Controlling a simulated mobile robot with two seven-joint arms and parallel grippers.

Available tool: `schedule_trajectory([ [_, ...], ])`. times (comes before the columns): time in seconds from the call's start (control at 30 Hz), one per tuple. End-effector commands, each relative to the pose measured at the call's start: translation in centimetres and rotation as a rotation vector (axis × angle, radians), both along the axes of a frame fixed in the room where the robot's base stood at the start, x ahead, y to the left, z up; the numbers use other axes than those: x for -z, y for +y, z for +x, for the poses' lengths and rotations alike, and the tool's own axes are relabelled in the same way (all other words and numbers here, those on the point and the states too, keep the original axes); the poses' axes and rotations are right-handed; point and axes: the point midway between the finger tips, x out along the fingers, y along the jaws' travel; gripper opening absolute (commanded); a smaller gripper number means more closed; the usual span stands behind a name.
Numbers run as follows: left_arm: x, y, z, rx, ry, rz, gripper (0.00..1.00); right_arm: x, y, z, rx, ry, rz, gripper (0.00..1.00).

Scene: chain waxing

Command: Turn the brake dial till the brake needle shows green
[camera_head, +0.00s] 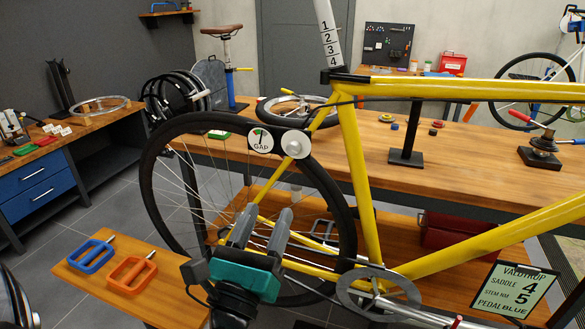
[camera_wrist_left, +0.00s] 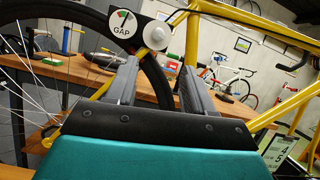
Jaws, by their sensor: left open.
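The brake dial (camera_head: 296,144) is a pale round knob on a dark plate by the rear wheel's upper right, beside the yellow frame. Left of it on the plate is the white round gauge (camera_head: 260,140) marked GAP. In the left wrist view the dial (camera_wrist_left: 156,35) and gauge (camera_wrist_left: 123,22) sit at the top; the gauge face has coloured segments, but the needle's colour reading is too small to tell. My left gripper (camera_head: 267,212) is open and empty, below the dial and apart from it. Its fingers (camera_wrist_left: 160,70) point up toward the dial. My right gripper is out of view.
The yellow bike frame (camera_head: 355,150) and rear wheel (camera_head: 150,185) stand close around my left gripper. A wooden workbench (camera_head: 470,165) is behind. A sign (camera_head: 513,290) hangs lower right.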

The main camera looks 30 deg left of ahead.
Motion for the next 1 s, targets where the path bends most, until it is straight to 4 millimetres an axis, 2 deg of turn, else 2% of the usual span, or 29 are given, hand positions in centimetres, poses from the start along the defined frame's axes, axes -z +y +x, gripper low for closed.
schedule_trajectory([
  [0.13,-0.5,0.4,0.4,0.004,-0.018,-0.048,0.52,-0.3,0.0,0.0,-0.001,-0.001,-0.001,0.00],
  [0.27,-1.4,0.8,1.9,0.003,-0.020,-0.046,0.52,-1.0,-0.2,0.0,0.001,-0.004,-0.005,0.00],
  [0.5,-3.3,1.9,6.1,0.003,-0.018,-0.043,0.52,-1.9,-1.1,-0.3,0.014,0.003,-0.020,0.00],
  [0.73,-4.6,2.8,9.6,0.004,-0.016,-0.042,0.52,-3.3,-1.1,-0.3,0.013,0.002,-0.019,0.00],
  [1.0,-5.0,3.3,11.4,0.006,-0.014,-0.040,0.52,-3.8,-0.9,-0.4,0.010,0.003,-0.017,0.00],
])
